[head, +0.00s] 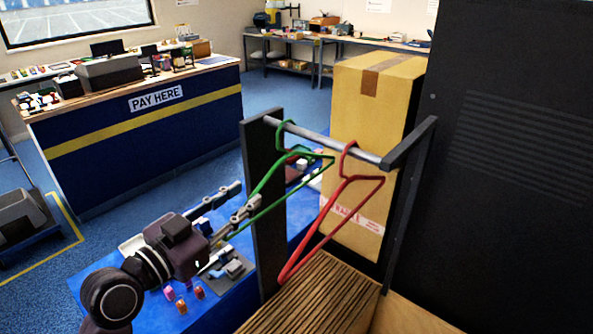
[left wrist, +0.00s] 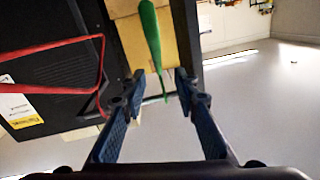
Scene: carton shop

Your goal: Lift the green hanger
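The green hanger (head: 268,178) hangs by its hook from a metal rail (head: 325,144), left of the red hanger (head: 345,182). My left gripper (head: 249,193) is at the green hanger's left side, fingers pointing toward it. In the left wrist view my left gripper (left wrist: 158,84) is open, with a gap between its fingers. The green hanger (left wrist: 151,35) shows there in line with that gap; whether it touches a finger I cannot tell. The red hanger (left wrist: 50,88) lies to the left there. My right gripper is not in view.
The rail's dark left post (head: 264,215) stands close behind my left gripper's fingers. A tall carton (head: 375,110) and a black cabinet (head: 510,150) stand behind and right. A blue table (head: 150,315) with small items is below. A pay counter (head: 150,135) is at the back left.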

